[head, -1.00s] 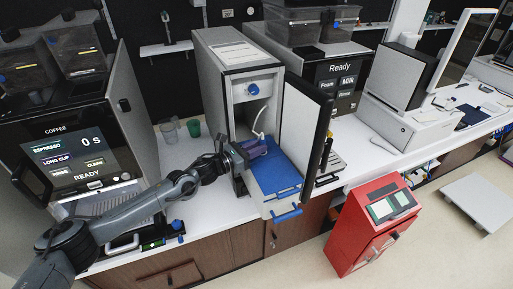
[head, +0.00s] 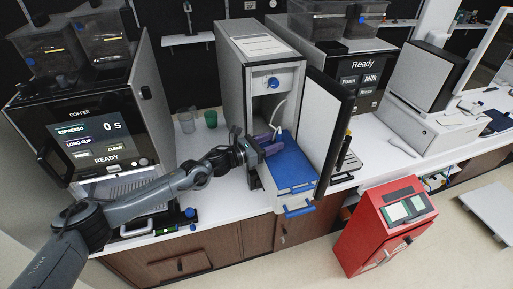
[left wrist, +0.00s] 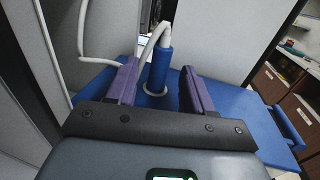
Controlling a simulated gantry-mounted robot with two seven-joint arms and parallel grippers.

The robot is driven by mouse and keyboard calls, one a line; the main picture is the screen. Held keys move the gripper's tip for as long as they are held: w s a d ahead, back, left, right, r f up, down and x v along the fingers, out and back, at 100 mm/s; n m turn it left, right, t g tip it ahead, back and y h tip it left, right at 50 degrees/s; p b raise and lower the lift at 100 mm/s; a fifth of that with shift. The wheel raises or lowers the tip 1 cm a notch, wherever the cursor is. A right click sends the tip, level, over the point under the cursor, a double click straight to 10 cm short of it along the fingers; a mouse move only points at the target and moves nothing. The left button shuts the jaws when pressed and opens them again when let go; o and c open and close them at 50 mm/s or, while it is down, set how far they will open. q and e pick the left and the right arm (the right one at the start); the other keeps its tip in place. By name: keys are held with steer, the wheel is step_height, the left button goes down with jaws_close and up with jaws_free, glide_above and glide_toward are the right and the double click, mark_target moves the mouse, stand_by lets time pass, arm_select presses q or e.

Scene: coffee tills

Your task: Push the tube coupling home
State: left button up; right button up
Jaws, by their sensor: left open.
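The tube coupling (left wrist: 159,72) is a blue cylinder with a white tube (left wrist: 157,35) leaving its top, seen in the left wrist view. It stands nearly upright over the blue tray (left wrist: 260,128), with a pale ring at its foot. My left gripper (left wrist: 160,88) is open. Its two purple fingers stand on either side of the coupling, with visible gaps. In the head view the left gripper (head: 272,143) reaches into the open grey cabinet (head: 237,85), above the tray (head: 291,174). Whether the coupling is fully seated cannot be told. My right gripper is not in view.
The cabinet's open door (head: 318,130) stands close to the right of the gripper. A coffee machine (head: 95,130) is at left, with two cups (head: 210,118) behind the arm.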

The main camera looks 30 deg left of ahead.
arm_select(q)
steer(key=b+v, duration=0.1)
steer(key=v, duration=0.8)
steer(key=s+d+f, duration=0.3)
steer(key=f, duration=0.2)
steer(key=s+d+f+n+g, duration=0.1)
steer(key=s+d+f, duration=0.2)
steer(key=f, duration=0.2)
steer(key=s+d+f+n+g, duration=0.1)
steer(key=s+d+f, duration=0.2)
steer(key=f, duration=0.3)
steer(key=shift+s+d+h, duration=0.1)
steer(key=shift+d+h, duration=0.15)
steer(key=shift+h, duration=0.15)
steer(key=s+d+f+n+y, duration=0.2)
steer(key=s+d+n, duration=0.4)
steer(key=s+n, duration=0.1)
steer(key=s+d+f+n+y, duration=0.1)
steer(key=s+d+f+n, duration=0.2)
steer(key=s+d+n, duration=0.3)
steer(key=s+a+n+g+y, duration=0.85)
steer(key=s+a+n, duration=0.7)
steer(key=n, duration=0.95)
step_height(320, 180, up, 19)
steer(key=s+d+p, duration=0.1)
steer(key=p, duration=1.7)
steer(key=shift+s+d+n+g+h+p, duration=0.3)
steer(key=shift+n+g+h+p, duration=0.1)
steer(key=shift+g+h, duration=0.05)
